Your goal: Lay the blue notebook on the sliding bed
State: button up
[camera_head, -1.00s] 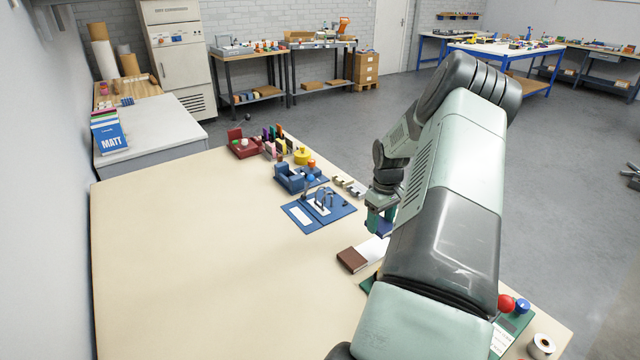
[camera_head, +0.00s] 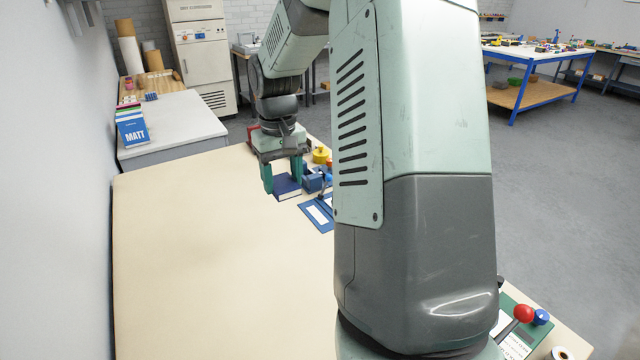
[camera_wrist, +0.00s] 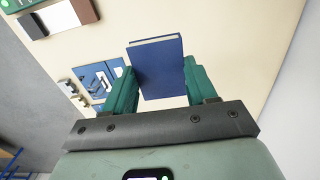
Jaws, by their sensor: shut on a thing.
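The blue notebook (camera_head: 287,190) is held between the two green fingers of my gripper (camera_head: 281,176), above the far part of the cream table. In the wrist view the notebook (camera_wrist: 158,70) stands out between the fingers (camera_wrist: 160,76), with its pale page edge at the top. My gripper is shut on it. In the wrist view a white flat piece with a brown block at its end (camera_wrist: 68,15) lies at the top left. I cannot tell for sure whether this is the sliding bed. My arm hides that part of the table in the head view.
A blue plate with upright metal parts (camera_head: 318,212) lies just right of the notebook, with a blue holder (camera_head: 316,180) behind it. A yellow round item (camera_head: 321,155) stands farther back. A red knob (camera_head: 523,313) is at the near right. The left of the cream table (camera_head: 200,270) is clear.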

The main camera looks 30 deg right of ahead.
jog(key=s+a+r+m, duration=0.2)
jog(key=a, duration=0.3)
jog(key=s+d+f+m, duration=0.3)
jog(key=d+f+m, duration=0.1)
jog(key=d+m, duration=0.35)
jog(key=s+d+f+m, duration=0.4)
jog(key=d+m, duration=0.2)
jog(key=d, duration=0.2)
jog(key=s+d+f+m, duration=0.35)
jog(key=d+m, duration=0.25)
jog(key=d, duration=0.2)
jog(key=s+d+f+m, duration=0.3)
jog(key=s+d+m, duration=0.1)
jog(key=s, duration=0.2)
jog(key=s+d+f+m, duration=0.4)
jog(key=s+d+m, duration=0.1)
jog(key=s, duration=0.2)
jog(key=s+d+f+m, duration=0.3)
jog(key=s+d+m, duration=0.2)
jog(key=s, duration=0.2)
jog(key=shift+s+d+f, duration=0.2)
jog(key=shift+d+f, duration=0.05)
jog(key=shift+f, duration=2.4)
jog(key=shift+f, duration=0.65)
